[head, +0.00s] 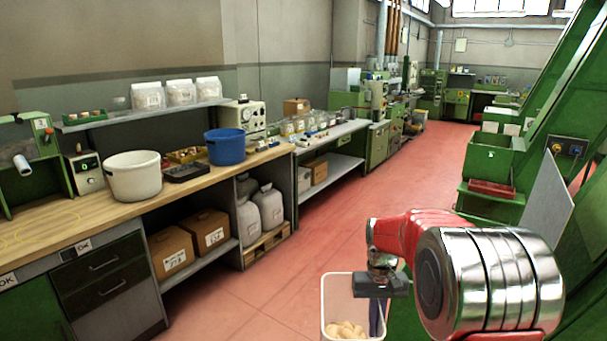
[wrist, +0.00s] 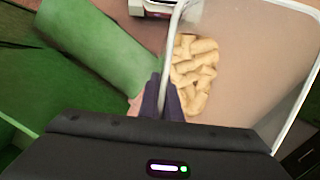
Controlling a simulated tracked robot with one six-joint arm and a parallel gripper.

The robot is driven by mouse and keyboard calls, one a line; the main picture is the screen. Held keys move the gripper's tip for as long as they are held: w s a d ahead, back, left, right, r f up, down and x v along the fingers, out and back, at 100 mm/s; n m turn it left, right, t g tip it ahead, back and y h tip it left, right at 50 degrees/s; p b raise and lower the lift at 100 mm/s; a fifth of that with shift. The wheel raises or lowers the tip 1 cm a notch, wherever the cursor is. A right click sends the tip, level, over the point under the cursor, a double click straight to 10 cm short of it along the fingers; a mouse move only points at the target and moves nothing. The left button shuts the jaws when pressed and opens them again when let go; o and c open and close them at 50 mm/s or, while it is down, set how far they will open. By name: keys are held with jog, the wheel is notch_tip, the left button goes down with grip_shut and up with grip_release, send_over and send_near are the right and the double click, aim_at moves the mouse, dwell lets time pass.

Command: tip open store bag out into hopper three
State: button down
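My gripper (head: 377,312) is shut on the rim of a whitish open bin (head: 337,295), held low at the bottom of the head view. Pale cork stoppers (head: 346,330) lie in its bottom. In the wrist view, my dark fingers (wrist: 165,98) pinch the near rim of the bin, with the corks (wrist: 193,72) inside. Pale sacks (head: 270,208) stand on a pallet under the left bench; I cannot tell whether one is the open store bag. A green open-topped box (head: 492,160) stands at the right; no hopper number is readable.
The wooden bench (head: 60,225) at left carries a white tub (head: 133,177) and a blue tub (head: 226,147). White bags (head: 181,93) stand on the shelf above. Cardboard boxes (head: 172,250) sit below. The red floor aisle (head: 385,190) is clear. Green machinery (head: 545,85) rises at right.

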jog(key=a, duration=0.2)
jog(key=shift+a+f+n, duration=0.3)
jog(key=shift+a, duration=0.1)
jog(key=w+r+m, duration=0.1)
jog(key=w+r, duration=0.2)
jog(key=r, duration=0.5)
jog(key=w+r+m, duration=0.2)
jog(key=w+r, duration=0.2)
jog(key=r, duration=0.4)
jog(key=shift+w+r+y, duration=0.15)
jog(key=shift+w+y, duration=0.05)
jog(key=shift+y, duration=0.1)
jog(key=shift+s, duration=0.1)
